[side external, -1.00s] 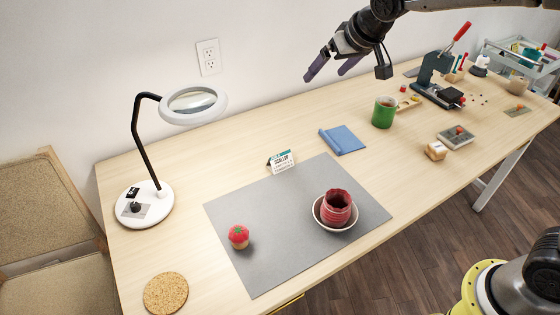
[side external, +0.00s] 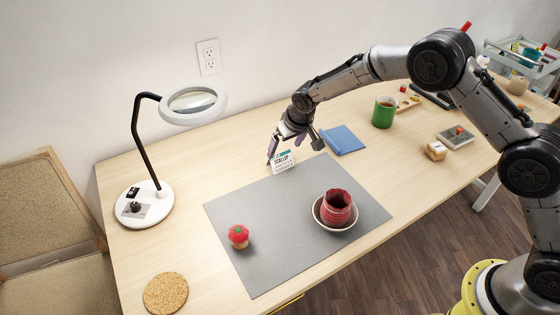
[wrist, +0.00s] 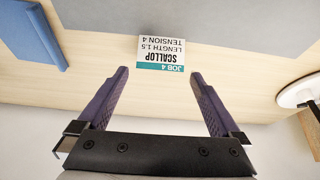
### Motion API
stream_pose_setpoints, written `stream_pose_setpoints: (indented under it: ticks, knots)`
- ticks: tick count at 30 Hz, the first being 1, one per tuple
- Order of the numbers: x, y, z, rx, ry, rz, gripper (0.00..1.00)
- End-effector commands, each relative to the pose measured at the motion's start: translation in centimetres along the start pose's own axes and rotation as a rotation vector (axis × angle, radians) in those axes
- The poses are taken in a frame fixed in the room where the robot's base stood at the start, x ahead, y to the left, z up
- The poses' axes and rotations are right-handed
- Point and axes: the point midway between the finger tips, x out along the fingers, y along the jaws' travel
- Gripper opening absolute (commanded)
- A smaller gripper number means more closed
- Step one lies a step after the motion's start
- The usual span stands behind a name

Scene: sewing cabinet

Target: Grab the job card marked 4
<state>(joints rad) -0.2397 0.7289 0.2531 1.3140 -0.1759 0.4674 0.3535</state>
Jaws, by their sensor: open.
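In the wrist view the card (wrist: 161,51) appears upside down and reads "JOB 4, SCALLOP, LENGTH 1.5, TENSION 4". My gripper (side external: 285,147) is at the card from behind and above in the side view. In the wrist view my gripper (wrist: 157,72) is open, with its purple fingers spread wider than the card. The card lies just beyond the fingertips, between their lines, and nothing is held.
A blue booklet (side external: 343,140) lies right of the card. A red pot in a bowl (side external: 337,209) and a strawberry pincushion (side external: 239,236) stand on the mat. A magnifier lamp (side external: 150,204) is at left, a green mug (side external: 383,113) at right. Bare table lies between lamp and card.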

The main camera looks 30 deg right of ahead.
Motion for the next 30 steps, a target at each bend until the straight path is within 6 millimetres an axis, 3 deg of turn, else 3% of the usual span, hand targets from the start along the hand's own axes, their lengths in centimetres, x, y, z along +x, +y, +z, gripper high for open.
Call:
stream_pose_setpoints:
  ticks: [7,16,26,30]
  knots:
    - [1.6,0.0,-0.1,0.000,0.000,0.000,1.00]
    - [5.4,-0.1,-0.5,0.000,-0.001,0.001,1.00]
    - [6.0,-0.1,-0.6,0.000,0.001,0.000,1.00]
    - [6.0,-0.1,-0.5,0.000,0.001,0.000,0.77]
